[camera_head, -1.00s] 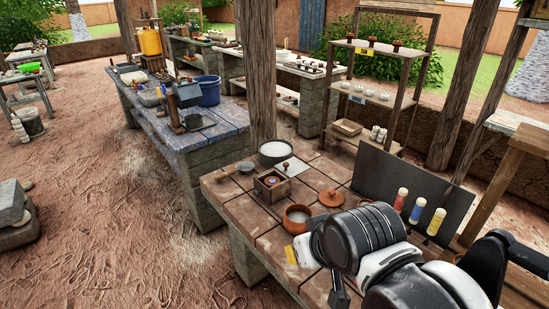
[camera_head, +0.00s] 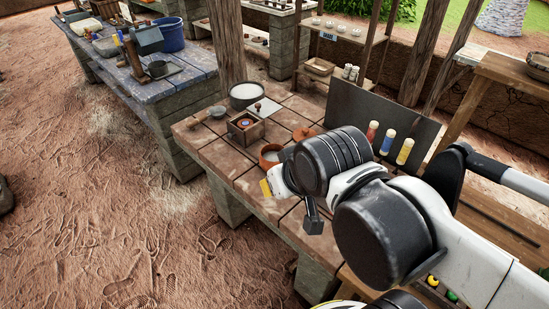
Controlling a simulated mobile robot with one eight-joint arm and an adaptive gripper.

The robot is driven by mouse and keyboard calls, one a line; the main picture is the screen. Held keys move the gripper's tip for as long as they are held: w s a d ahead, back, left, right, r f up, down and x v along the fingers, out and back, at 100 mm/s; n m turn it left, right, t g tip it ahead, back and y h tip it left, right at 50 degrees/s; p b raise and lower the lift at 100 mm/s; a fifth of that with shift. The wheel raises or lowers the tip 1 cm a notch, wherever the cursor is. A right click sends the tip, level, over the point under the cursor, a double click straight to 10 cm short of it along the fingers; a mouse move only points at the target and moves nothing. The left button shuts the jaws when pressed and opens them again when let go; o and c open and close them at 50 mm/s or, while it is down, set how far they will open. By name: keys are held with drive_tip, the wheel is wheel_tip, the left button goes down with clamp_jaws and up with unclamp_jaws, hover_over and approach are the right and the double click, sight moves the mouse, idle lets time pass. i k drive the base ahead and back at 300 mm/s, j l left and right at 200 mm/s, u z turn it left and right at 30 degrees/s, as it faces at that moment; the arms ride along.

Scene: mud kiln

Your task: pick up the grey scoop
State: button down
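The grey scoop (camera_head: 217,112) is a small shallow grey bowl with a light wooden handle pointing left. It lies at the back left corner of the brown tiled table (camera_head: 228,160), left of the white-filled round bowl. My arm reaches over the table from the right, well apart from the scoop. The end of my arm is at the front edge of the table, where a dark finger-like part of my gripper (camera_head: 313,215) hangs down. The rest of the gripper is hidden behind my arm links, so its opening does not show. Nothing is seen held in it.
A wooden post (camera_head: 226,45) rises behind the table. Coloured bottles (camera_head: 388,142) stand by a dark panel (camera_head: 350,108). Open dirt floor lies left.

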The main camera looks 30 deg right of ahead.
sight(217, 112)
drive_tip(key=i+j+z, duration=0.35)
drive_tip(key=i+j, duration=0.2)
drive_tip(key=i+j+z, duration=0.15)
drive_tip(key=i+j, duration=0.15)
drive_tip(key=i+j+z, duration=0.15)
drive_tip(key=j, duration=0.25)
drive_tip(key=i+j+z, duration=0.15)
drive_tip(key=i+j, duration=0.15)
drive_tip(key=i+j+z, duration=0.2)
drive_tip(key=j, duration=0.3)
drive_tip(key=i+j+z, duration=0.15)
drive_tip(key=j, duration=0.25)
